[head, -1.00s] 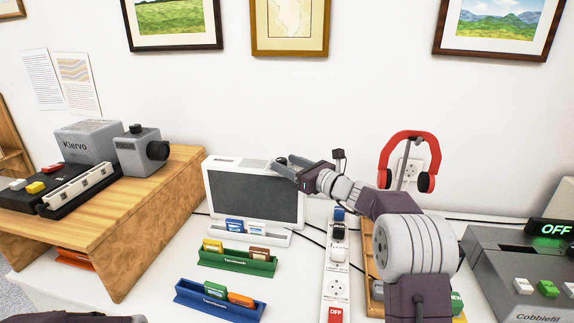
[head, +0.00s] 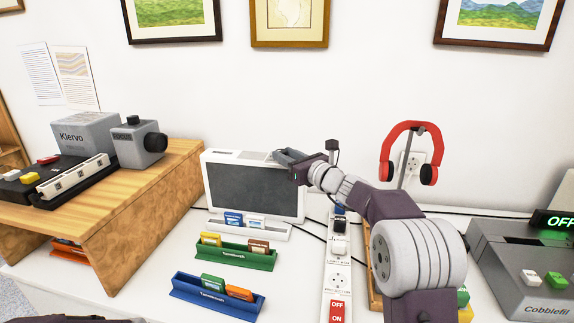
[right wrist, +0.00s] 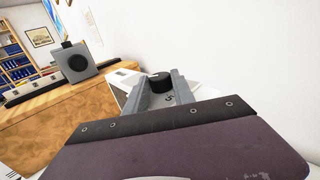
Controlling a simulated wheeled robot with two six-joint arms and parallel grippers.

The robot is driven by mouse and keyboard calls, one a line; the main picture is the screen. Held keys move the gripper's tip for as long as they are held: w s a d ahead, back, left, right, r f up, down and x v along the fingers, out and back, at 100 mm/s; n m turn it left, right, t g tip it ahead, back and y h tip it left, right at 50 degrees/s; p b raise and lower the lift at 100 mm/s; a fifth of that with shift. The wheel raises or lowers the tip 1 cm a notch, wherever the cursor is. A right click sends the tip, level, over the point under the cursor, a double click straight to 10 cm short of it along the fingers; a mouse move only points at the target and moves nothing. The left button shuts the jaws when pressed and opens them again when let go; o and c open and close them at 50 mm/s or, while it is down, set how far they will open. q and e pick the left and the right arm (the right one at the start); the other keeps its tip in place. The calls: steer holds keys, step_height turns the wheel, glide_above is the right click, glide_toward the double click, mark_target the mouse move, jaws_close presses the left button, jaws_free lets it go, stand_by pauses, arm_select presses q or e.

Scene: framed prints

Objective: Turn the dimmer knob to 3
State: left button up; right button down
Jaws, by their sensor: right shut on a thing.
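The dimmer knob is a black round knob (right wrist: 159,82) on the top face of the white light box (head: 207,170), which has a dark front panel. In the right wrist view the knob sits between the two grey fingers of my right gripper (right wrist: 161,85), which is shut on it. A printed 5 shows on the white face just in front of the knob. Other scale marks are hidden or too small to read. In the head view my right gripper (head: 283,156) is at the light box's top right, and covers the knob. My left gripper is not in view.
A green holder (head: 238,258) and a blue holder (head: 215,295) with cards stand before the light box. A power strip (head: 337,280) lies to their right. Red headphones (head: 409,150) hang behind my right arm. A wooden stand (head: 150,220) with a projector is left.

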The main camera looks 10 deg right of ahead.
steer(key=m+h+b, duration=0.1)
steer(key=h+b, duration=0.1)
steer(key=b, duration=0.2)
steer(key=a+m+t+h+b, duration=0.1)
steer(key=m+h+b, duration=0.1)
steer(key=b, duration=0.3)
steer(key=f+m+h+b, duration=0.1)
steer(key=m+h+b, duration=0.1)
steer(key=h+b, duration=0.2)
steer(key=shift+s+a+t+b, duration=0.1)
steer(key=shift+a+t+b, duration=0.2)
steer(key=shift+t+b, duration=0.15)
steer(key=shift+r+m+h+b, duration=0.1)
steer(key=shift+m+h+b, duration=0.25)
steer(key=shift+m+h, duration=0.3)
steer(key=shift+a+r+m+h, duration=0.1)
steer(key=shift+r+m+h, duration=0.2)
steer(key=shift+h, duration=0.35)
steer(key=shift+a+r+m+g+h+p, duration=0.15)
steer(key=shift+m+g+h+p, duration=0.3)
steer(key=shift+m+h+p, duration=0.55)
steer(key=m+g+h+p, duration=0.1)
steer(key=h, duration=0.1)
steer(key=shift+r+h+p, duration=0.1)
steer(key=shift+h+p, duration=0.3)
steer(key=shift+a+f+m+h+p, duration=0.1)
steer(key=shift+f+m+h+p, duration=0.1)
steer(key=shift+m+h+p, duration=0.45)
steer(key=shift+g, duration=0.3)
